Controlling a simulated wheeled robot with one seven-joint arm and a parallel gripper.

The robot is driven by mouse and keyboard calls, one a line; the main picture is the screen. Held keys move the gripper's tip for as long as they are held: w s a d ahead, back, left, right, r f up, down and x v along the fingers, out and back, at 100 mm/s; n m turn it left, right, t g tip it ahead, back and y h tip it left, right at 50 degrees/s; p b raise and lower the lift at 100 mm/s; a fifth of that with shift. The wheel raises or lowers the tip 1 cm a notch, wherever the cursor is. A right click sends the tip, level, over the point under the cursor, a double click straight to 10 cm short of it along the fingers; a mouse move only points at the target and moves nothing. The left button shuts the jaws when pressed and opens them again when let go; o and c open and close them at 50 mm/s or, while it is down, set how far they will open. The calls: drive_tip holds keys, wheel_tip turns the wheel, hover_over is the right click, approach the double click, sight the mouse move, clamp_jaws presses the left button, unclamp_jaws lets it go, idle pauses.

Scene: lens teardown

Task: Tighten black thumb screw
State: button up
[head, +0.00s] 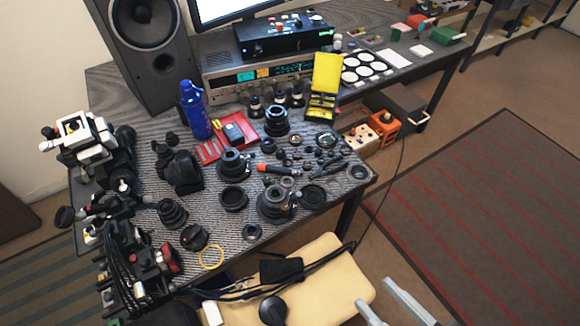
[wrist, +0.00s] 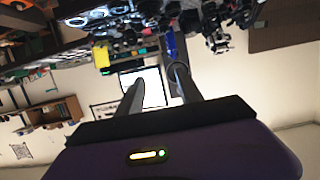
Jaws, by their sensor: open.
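I cannot single out the black thumb screw; many small black parts lie on the desk in the head view. A white and black device (head: 80,138) with dark knob-like parts stands at the desk's left edge. A black round knob-like part (head: 64,216) sticks out below it. My gripper (head: 373,291) is at the bottom right of the head view, in front of the desk and apart from everything on it. Its two pale fingers are spread and empty. In the wrist view my gripper (wrist: 159,75) also shows open, with nothing between the fingers but distant background.
The crowded desk (head: 270,238) holds lens parts, a blue bottle (head: 194,110), a red tray (head: 212,150), a yellow box (head: 325,85) and a speaker (head: 145,50). A cream chair seat (head: 335,265) stands before it, with black straps. The rug (head: 490,200) at right is clear.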

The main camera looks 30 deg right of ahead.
drive_tip(key=w+f+g, duration=0.2)
drive_tip(key=w+g, duration=0.1)
drive_tip(key=w, duration=1.5)
drive_tip(key=w+d+f+g, duration=0.1)
drive_tip(key=w+f+g, duration=0.1)
drive_tip(key=w, duration=1.6)
drive_tip(key=w+f+g, duration=0.1)
drive_tip(key=w+g, duration=0.2)
drive_tip(key=w, duration=1.4)
drive_tip(key=g, duration=0.7)
hover_over(267, 180)
drive_tip(key=f, duration=0.5)
drive_tip(key=shift+w+b, duration=0.2)
drive_tip(key=shift+b, duration=0.15)
drive_tip(key=shift+s+f, duration=0.15)
wheel_tip(267, 180, down, 7)
drive_tip(key=shift+f, duration=0.2)
drive_tip(key=shift+c, duration=0.4)
drive_tip(key=shift+p, duration=0.3)
clamp_jaws()
